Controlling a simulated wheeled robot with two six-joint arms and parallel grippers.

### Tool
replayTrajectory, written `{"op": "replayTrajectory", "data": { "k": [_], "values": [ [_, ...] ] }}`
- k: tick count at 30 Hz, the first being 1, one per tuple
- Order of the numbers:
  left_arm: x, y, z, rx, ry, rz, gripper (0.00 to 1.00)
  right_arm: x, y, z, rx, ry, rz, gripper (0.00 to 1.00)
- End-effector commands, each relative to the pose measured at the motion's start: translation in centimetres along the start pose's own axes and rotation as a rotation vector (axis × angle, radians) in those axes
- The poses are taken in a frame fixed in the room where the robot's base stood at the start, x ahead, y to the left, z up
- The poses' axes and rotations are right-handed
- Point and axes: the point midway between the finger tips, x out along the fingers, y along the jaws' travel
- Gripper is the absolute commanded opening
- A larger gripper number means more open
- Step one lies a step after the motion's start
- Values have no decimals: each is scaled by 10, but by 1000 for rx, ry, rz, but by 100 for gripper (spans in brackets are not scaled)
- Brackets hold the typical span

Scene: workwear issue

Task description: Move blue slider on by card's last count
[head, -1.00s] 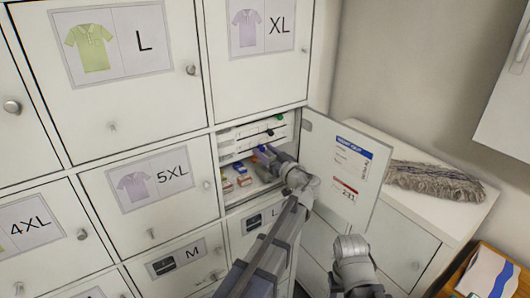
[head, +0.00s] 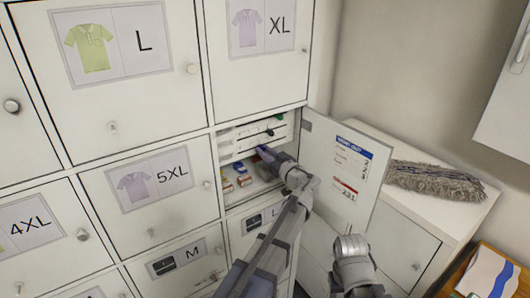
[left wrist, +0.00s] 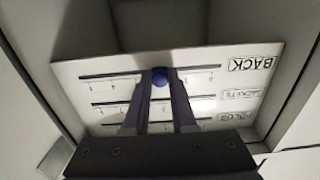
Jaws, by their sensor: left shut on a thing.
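My left gripper (left wrist: 160,92) is shut on a blue slider (left wrist: 160,77), a round knob in the left wrist view. The slider sits at a long slot of a white board (left wrist: 240,82) inside the open locker. In the head view the left gripper (head: 264,151) reaches into the locker and hides the blue slider. A white card (head: 350,165) with a blue heading, rows of figures and a red label hangs on the open door; its small print is unclear.
The open locker door (head: 318,150) stands to the right of my left arm. Small boxes (head: 243,179) lie in the locker below the board. A grey mop head (head: 435,181) lies on a white cabinet at right. Closed lockers surround the opening.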

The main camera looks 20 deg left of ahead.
Motion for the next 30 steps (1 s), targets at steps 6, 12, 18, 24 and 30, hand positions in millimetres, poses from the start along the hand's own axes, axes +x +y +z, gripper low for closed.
{"op": "replayTrajectory", "data": {
  "k": [6, 12, 18, 24, 30],
  "values": [
    [0, 0, 0, 0, 0, 0, 0, 0, 0, 0, 0, 0, 0, 50],
    [0, 0, 0, 0, 0, 0, 0, 0, 0, 0, 0, 0, 0, 50],
    [0, 0, 0, 0, 0, 0, 0, 0, 0, 0, 0, 0, 0, 50],
    [0, 0, 0, 0, 0, 0, 0, 0, 0, 0, 0, 0, 0, 50],
    [0, 6, 0, 0, 0, 1, 0, 0, 0, 0, 0, 0, 0, 50]
  ]
}}
